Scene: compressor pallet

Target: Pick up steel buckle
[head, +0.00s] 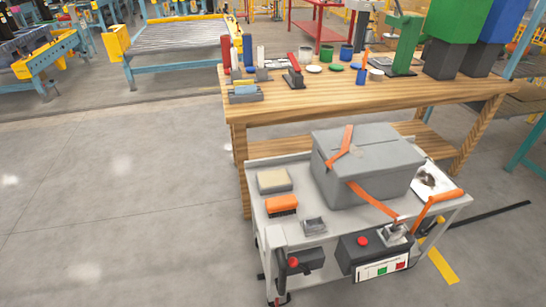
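A small grey metal piece (314,226), which looks like the steel buckle, lies flat on the top of a grey cart (350,217), near its front edge. It sits to the right of an orange block-like item with dark bristles or a dark base (282,205). It is apart from the grey strapped box (368,165) behind it. Another metal piece (396,232) is at the front right, by the end of an orange strap; I cannot tell exactly what it is. My gripper does not show in the head view.
A tan block (273,181) lies at the cart's back left. A wooden workbench (370,94) with several items stands behind. The floor at left is clear.

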